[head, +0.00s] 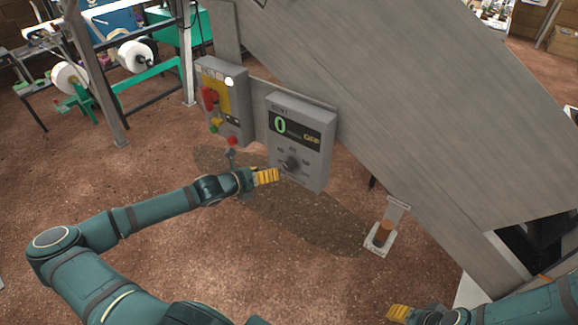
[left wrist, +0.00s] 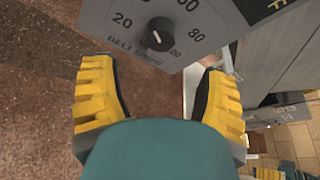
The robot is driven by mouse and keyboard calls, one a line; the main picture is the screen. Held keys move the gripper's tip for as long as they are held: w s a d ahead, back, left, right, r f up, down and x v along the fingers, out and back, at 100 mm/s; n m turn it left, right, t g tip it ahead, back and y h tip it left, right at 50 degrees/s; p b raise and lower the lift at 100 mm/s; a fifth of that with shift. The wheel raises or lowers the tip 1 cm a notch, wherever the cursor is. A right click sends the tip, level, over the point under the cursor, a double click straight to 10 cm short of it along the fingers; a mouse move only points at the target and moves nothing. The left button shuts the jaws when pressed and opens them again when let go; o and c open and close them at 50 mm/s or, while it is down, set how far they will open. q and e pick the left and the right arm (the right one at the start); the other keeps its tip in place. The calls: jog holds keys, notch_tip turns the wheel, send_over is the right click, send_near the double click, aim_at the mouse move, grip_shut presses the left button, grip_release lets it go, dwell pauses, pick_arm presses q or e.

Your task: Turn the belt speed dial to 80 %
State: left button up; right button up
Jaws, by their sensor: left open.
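The belt speed dial (head: 291,163) is a dark round knob low on the front of a grey control box (head: 312,179). The box's screen (head: 296,129) shows a large green 0. In the left wrist view the dial (left wrist: 160,34) has a short white mark; 20 stands to its left and 80 to its right. I cannot tell exactly which figure the mark points at. My left gripper (head: 266,176) is just left of the dial, apart from it. In the left wrist view its yellow fingers (left wrist: 160,95) are spread and empty, below the dial. My right gripper (head: 398,312) is partly in view at the bottom; its opening is unclear.
A second grey box (head: 224,100) with red, yellow and green controls stands to the left. A sloping grey panel (head: 400,90) rises behind the dial box. A small stand with a brown cylinder (head: 382,234) is on the floor to the right. Open brown floor lies in front.

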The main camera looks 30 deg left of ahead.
aim_at(287, 167)
pick_arm(q)
jog(key=x, duration=1)
jog(key=shift+b, duration=0.35)
jog(key=c, duration=1.2)
